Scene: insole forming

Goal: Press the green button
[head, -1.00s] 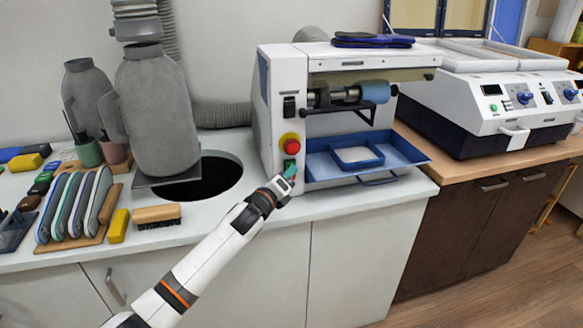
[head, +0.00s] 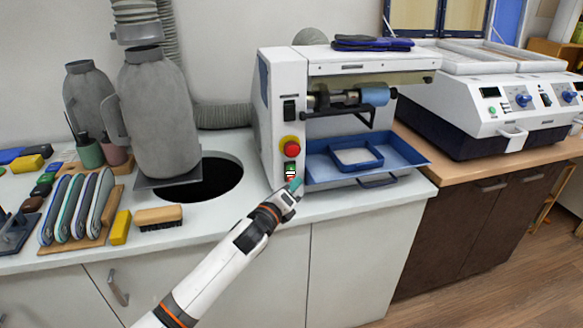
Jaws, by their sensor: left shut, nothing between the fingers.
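The green button (head: 291,165) is on the front of the white grinding machine (head: 283,100), just below a red knob on a yellow base (head: 291,145). My left gripper (head: 295,185) is shut and empty. In the picture its teal fingertips lie just below the green button, in front of the machine's lower front corner. The button's upper part shows clear of the fingers. I cannot tell how far the tips are from the panel. My right gripper is not in view.
A black switch (head: 289,111) sits above the red knob. A blue tray (head: 408,157) juts out on the right of the panel. A round dark hole (head: 215,180) and a brush (head: 158,216) are on the counter to the left.

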